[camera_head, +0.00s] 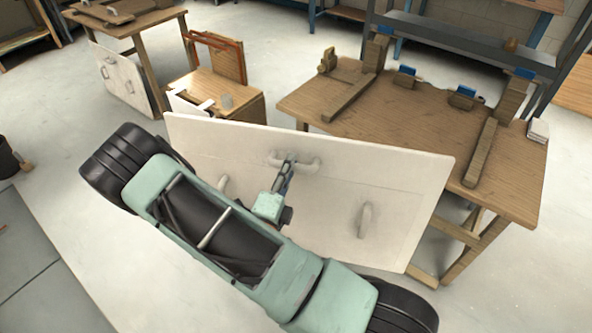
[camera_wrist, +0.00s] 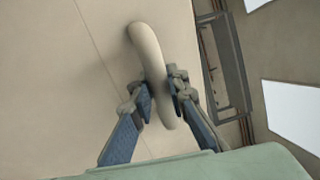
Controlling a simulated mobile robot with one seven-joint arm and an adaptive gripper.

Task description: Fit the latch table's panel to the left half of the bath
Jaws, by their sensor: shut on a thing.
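A large white panel (camera_head: 330,195) with several handles stands upright but tilted in front of my arm in the head view. My gripper (camera_head: 287,172) is shut on the panel's upper middle handle (camera_head: 305,162). In the wrist view my gripper (camera_wrist: 158,97) has its two blue-padded fingers on either side of the curved pale handle (camera_wrist: 148,50), and the panel (camera_wrist: 65,70) fills the left. The panel's lower edge is partly hidden by my arm. A wooden table (camera_head: 400,110) with blue-tipped clamp blocks stands behind the panel. I see no bath.
A small wooden cabinet (camera_head: 215,95) stands behind the panel's left end. Another white panel (camera_head: 120,75) leans against a table at the upper left. A dark bucket (camera_head: 8,160) is at the left edge. The floor (camera_head: 50,120) at left is mostly clear.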

